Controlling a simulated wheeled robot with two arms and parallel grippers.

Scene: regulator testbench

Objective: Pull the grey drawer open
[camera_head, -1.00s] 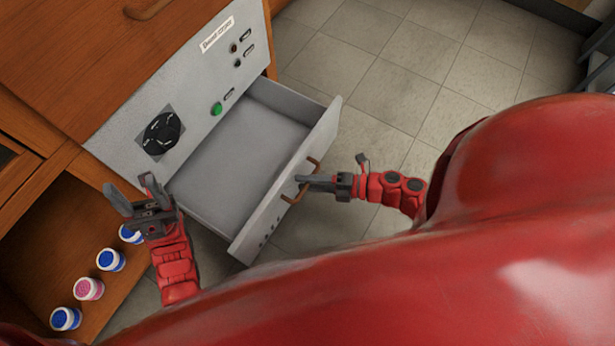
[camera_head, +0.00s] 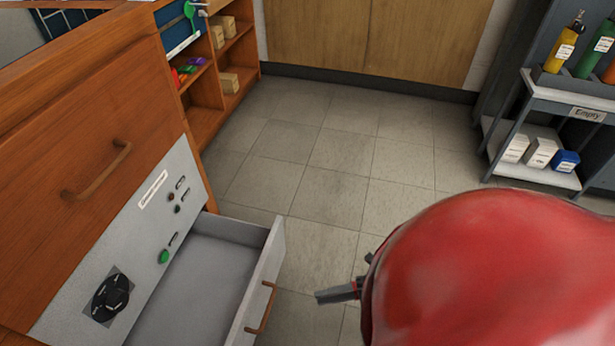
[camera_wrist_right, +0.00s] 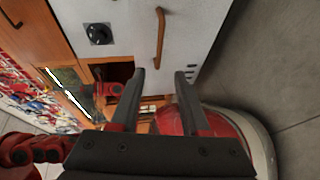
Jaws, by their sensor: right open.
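The grey drawer (camera_head: 208,282) is pulled out from the grey panel of the wooden cabinet, and its inside looks empty. Its brown bar handle (camera_head: 262,307) is on the front face. My right gripper (camera_head: 322,297) is to the right of the handle, apart from it. In the right wrist view the gripper (camera_wrist_right: 160,76) is open with nothing between its fingers, and the handle (camera_wrist_right: 160,38) stands beyond the fingertips on the grey front. My left gripper is not in these views now.
A grey panel (camera_head: 140,235) with a black dial (camera_head: 112,296) and green button is at left. A cart (camera_head: 548,100) with bottles and boxes stands at right. Shelves (camera_head: 215,75) hold small boxes at the back. The tiled floor (camera_head: 320,170) between is clear.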

